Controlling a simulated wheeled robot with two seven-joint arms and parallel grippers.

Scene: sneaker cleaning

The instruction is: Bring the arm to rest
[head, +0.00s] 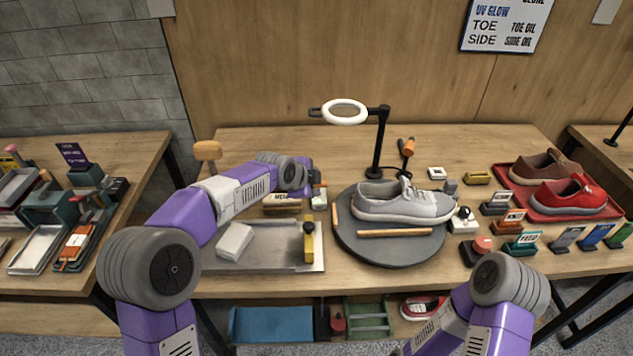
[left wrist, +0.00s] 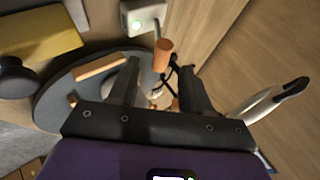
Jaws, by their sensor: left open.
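My left arm reaches in from the left in the head view, over the metal tray. Its gripper (head: 309,178) is at the left of the turntable, small and partly hidden by its own wrist. In the left wrist view the two dark fingers (left wrist: 160,72) stand apart with nothing held between them. My right arm shows only as a bent elbow at the lower right; its gripper is out of view. A grey sneaker (head: 403,203) sits on the round dark turntable (head: 398,248), with a wooden stick (head: 394,233) lying before it.
A ring lamp (head: 345,112) stands behind the turntable. A red tray (head: 520,184) with brown and red shoes is at right, near several small labelled items.

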